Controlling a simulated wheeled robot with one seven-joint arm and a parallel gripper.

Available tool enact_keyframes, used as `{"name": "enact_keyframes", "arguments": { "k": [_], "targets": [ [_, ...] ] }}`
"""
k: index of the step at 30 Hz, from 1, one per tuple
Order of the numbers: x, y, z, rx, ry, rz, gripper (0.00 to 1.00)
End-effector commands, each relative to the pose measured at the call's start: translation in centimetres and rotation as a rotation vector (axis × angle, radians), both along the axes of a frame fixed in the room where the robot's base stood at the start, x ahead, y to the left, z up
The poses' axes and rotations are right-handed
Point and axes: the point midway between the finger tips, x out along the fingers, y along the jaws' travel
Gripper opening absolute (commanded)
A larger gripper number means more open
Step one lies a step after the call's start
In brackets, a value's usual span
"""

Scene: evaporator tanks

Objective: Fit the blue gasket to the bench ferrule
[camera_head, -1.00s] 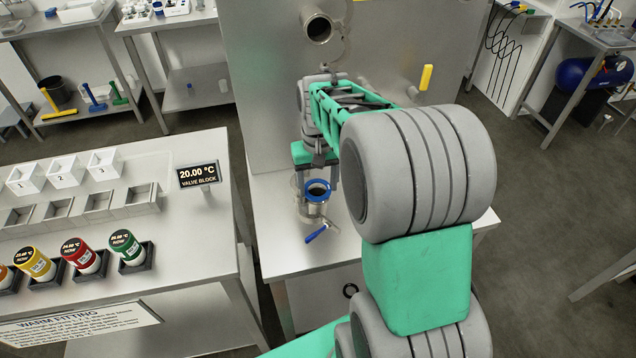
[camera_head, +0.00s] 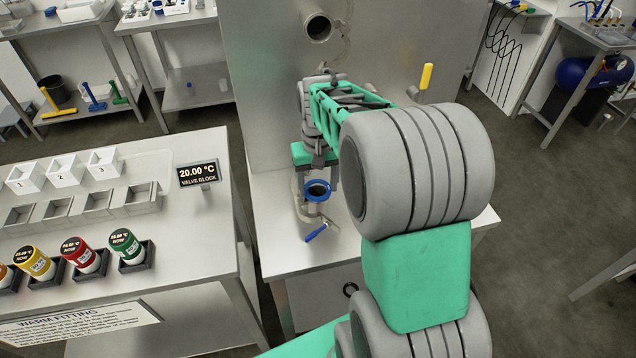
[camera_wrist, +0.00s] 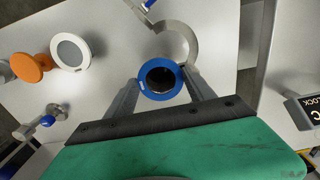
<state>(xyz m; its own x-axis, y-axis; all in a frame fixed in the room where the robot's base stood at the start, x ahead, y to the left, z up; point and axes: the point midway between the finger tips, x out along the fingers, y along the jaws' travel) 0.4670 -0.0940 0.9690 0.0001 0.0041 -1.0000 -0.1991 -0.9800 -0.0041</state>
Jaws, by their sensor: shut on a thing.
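The blue gasket (camera_wrist: 161,79) is a ring with a dark opening, between the two fingers of my gripper (camera_wrist: 161,76) in the wrist view. My gripper is shut on it. In the head view the blue gasket (camera_head: 317,190) shows at the top of the steel bench ferrule (camera_head: 313,209), below my wrist. I cannot tell whether it touches or sits seated. A silver ring (camera_wrist: 176,40) shows partly behind the gasket in the wrist view. A blue-handled lever (camera_head: 316,232) sticks out at the ferrule's lower front.
The steel bench (camera_head: 285,255) has free room in front of the ferrule. A tall panel with a pipe stub (camera_head: 318,27) and a yellow handle (camera_head: 426,76) stands behind.

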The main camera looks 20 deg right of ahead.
Motion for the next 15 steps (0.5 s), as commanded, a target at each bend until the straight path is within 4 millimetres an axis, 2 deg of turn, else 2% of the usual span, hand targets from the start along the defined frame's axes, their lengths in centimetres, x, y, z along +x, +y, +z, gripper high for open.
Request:
{"name": "enact_keyframes", "arguments": {
  "k": [15],
  "targets": [
    [0.0,0.0,-1.4,0.000,0.000,0.000,0.14]
  ]
}}
